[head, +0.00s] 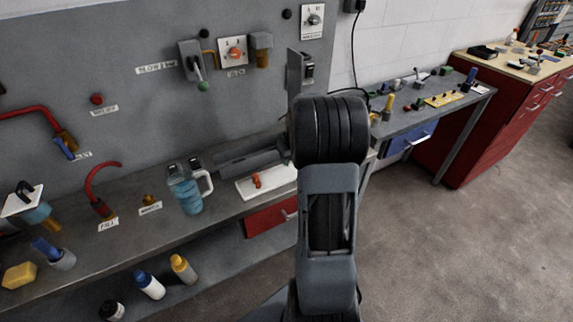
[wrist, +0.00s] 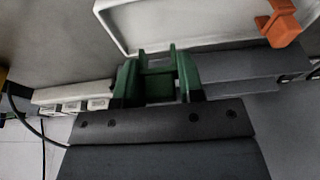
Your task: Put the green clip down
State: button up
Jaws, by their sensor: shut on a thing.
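The green clip (wrist: 186,74) shows in the middle of the wrist view, directly in front of the dark bolted face of my gripper (wrist: 158,88). My gripper is shut on it. Past the clip lies a white tray (wrist: 118,32) with an orange clip (wrist: 284,22) at its right side. In the head view the same white tray (head: 282,184) lies on the bench with the orange clip (head: 257,181) on it. My arm hides my gripper and the green clip in the head view. I cannot tell whether the green clip touches anything below.
A grey stepped block (head: 245,160) lies behind the tray. A blue jug (head: 186,192) stands left of it on the bench (head: 150,232). Valves and switches (head: 234,52) line the panel. A side table (head: 463,100) at the right holds small parts. Floor at the right is clear.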

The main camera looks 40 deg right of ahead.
aim_at(286, 171)
jog(key=shift+w+a+f, duration=0.2)
jog(key=shift+w+f, duration=0.3)
jog(key=shift+f, duration=0.15)
jog(key=shift+s+x, duration=0.15)
jog(key=shift+x, duration=0.7)
jog(key=shift+s+x, duration=0.1)
jog(key=shift+x, duration=0.8)
jog(key=shift+a+f, duration=0.1)
jog(key=shift+f, duration=0.2)
jog(key=o, duration=0.9)
jog(key=shift+r, duration=0.1)
